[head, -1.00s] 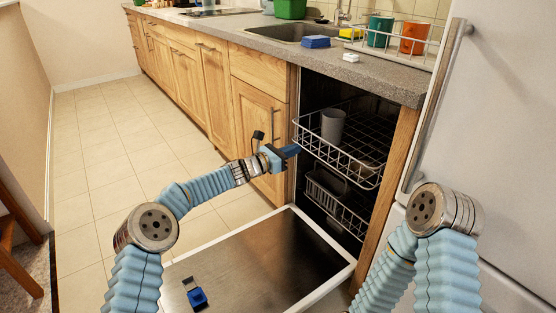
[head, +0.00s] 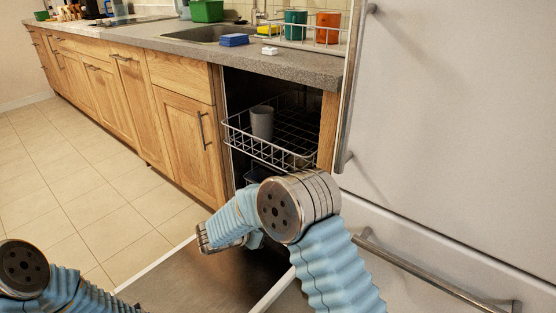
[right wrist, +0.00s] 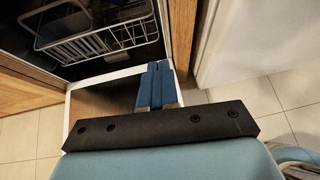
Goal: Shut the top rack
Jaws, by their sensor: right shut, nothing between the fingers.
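The top rack (head: 287,150) is a white wire basket sticking out of the open dishwasher, with a grey cup (head: 262,123) standing in it. The dishwasher door (head: 190,285) is folded down flat. My right arm reaches left over the door, below the top rack; its fingers are hidden in the head view. In the right wrist view the right gripper (right wrist: 157,66) is shut and empty, its blue fingers over the door's white edge. A wire rack (right wrist: 85,48) lies beyond the fingertips; I cannot tell for certain which rack. My left gripper is out of view.
The counter (head: 290,62) above holds a blue sponge-like block (head: 234,40) and a wire rack with green (head: 295,24) and orange (head: 327,27) cups. The white fridge (head: 450,120) stands close on the right. The tiled floor (head: 80,215) is free on the left.

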